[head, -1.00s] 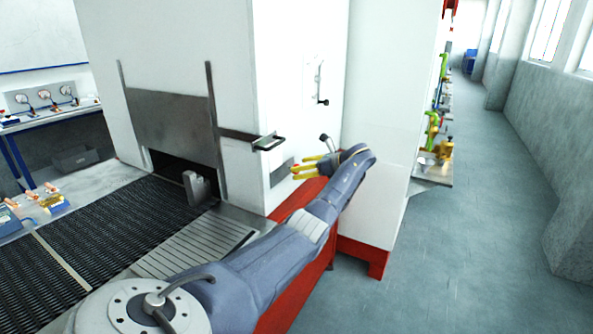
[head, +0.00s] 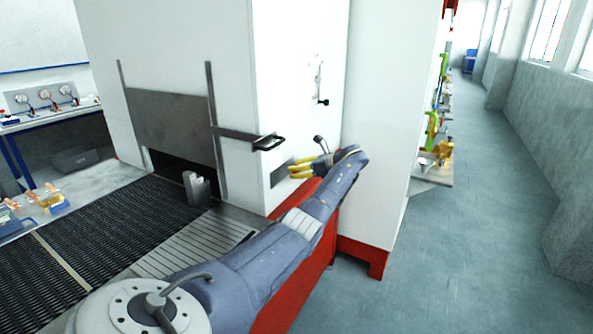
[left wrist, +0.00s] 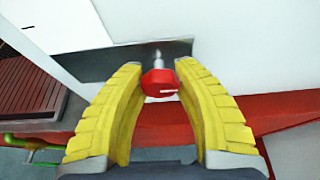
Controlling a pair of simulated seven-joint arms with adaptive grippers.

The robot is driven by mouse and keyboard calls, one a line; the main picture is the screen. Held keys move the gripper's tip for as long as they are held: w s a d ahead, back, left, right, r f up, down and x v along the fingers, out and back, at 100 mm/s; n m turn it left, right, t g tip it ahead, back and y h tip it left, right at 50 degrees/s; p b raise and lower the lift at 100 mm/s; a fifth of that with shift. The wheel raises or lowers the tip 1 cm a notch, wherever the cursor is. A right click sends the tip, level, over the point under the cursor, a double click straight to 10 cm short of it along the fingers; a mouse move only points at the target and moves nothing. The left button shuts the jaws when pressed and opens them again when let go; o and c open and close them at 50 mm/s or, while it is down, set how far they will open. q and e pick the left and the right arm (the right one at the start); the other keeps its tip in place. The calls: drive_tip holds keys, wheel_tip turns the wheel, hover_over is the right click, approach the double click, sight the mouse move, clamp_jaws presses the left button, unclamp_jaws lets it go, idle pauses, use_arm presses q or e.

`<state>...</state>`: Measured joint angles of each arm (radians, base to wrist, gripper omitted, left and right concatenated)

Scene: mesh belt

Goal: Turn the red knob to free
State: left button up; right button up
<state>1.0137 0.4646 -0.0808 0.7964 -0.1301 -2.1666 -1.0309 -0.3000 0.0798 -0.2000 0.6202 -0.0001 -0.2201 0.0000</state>
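The red knob (left wrist: 159,83) sits on a short metal shaft in front of a dark plate (left wrist: 150,58) on the white cabinet. A small white mark shows on its face, toward the lower right. My left gripper (left wrist: 160,68) has its two yellow fingers on either side of the knob, with no clear gap between fingertips and knob. In the head view my left gripper (head: 299,168) is at the dark plate low on the cabinet's side, and the knob is hidden there by the fingers. My right gripper is not in view.
The white cabinet (head: 300,60) has a handle bar (head: 268,142) sticking out above my left gripper and a small lever (head: 322,102) higher up. The red base (head: 362,258) runs below. A mesh belt (head: 100,225) lies left. The floor at right is clear.

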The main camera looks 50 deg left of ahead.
use_arm(q)
clamp_jaws()
drive_tip(key=n+t, duration=0.1)
drive_tip(key=n, duration=0.1)
drive_tip(key=shift+f+n+t+y, duration=0.1)
drive_tip(key=shift+n+t+y, duration=0.3)
drive_tip(key=n+t+y, duration=0.1)
drive_tip(key=n, duration=0.1)
drive_tip(key=shift+d+n, duration=0.1)
drive_tip(key=shift+n, duration=0.2)
drive_tip(key=n+t+y, duration=0.1)
drive_tip(key=n, duration=0.3)
drive_tip(key=shift+t+y, duration=0.4)
drive_tip(key=shift+n+t+y, duration=0.3)
drive_tip(key=shift+n+y, duration=0.5)
drive_tip(key=shift+n, duration=1.4)
drive_tip(key=o, duration=0.8)
unclamp_jaws()
